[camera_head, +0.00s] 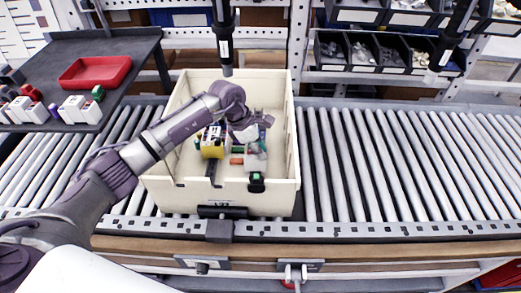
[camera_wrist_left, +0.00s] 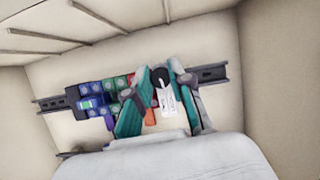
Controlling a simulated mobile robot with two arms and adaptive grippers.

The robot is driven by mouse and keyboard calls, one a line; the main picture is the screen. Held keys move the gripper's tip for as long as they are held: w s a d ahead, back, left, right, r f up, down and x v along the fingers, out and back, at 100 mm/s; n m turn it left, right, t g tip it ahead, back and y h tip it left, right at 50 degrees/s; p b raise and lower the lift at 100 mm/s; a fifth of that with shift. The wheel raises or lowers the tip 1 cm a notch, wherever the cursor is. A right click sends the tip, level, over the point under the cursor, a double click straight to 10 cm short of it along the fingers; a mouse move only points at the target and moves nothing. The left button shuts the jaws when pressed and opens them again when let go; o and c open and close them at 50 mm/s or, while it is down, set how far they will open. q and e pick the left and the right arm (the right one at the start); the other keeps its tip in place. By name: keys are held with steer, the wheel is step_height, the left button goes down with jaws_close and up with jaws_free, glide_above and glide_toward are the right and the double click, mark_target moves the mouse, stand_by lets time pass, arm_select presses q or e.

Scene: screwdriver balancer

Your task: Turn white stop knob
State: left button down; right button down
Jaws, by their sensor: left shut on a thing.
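My left gripper (camera_head: 258,128) reaches down into a cream crate (camera_head: 279,190) from the left, over a row of parts on a dark rail. In the left wrist view my left gripper (camera_wrist_left: 163,76) has one teal-padded finger on each side of a part with a dark top and a white, lettered face, which I take for the white stop knob (camera_wrist_left: 168,102). The fingers are shut on it and partly cover it. In the head view the gripper and arm hide it, so its turn angle cannot be told. My right gripper is not in view.
Coloured terminal parts (camera_wrist_left: 90,103) sit on the rail (camera_wrist_left: 49,104) beside the gripper. The crate's walls stand close around the arm. The crate rests on a roller conveyor (camera_head: 390,165), clear to the right. A dark table with a red tray (camera_head: 95,72) and small parts is at left.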

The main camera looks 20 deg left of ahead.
arm_select(q)
steer(key=n+t, duration=0.1)
steer(key=n, duration=0.2)
steer(key=shift+y+b, duration=0.3)
steer(key=shift+y, duration=0.1)
steer(key=shift+n+t+y+b, duration=0.4)
steer(key=shift+n+t+y, duration=0.15)
steer(key=shift+n, duration=1.35)
steer(key=c, duration=1)
jaws_free()
steer(key=shift+s, duration=0.1)
steer(key=shift+r, duration=0.1)
steer(key=v, duration=1.2)
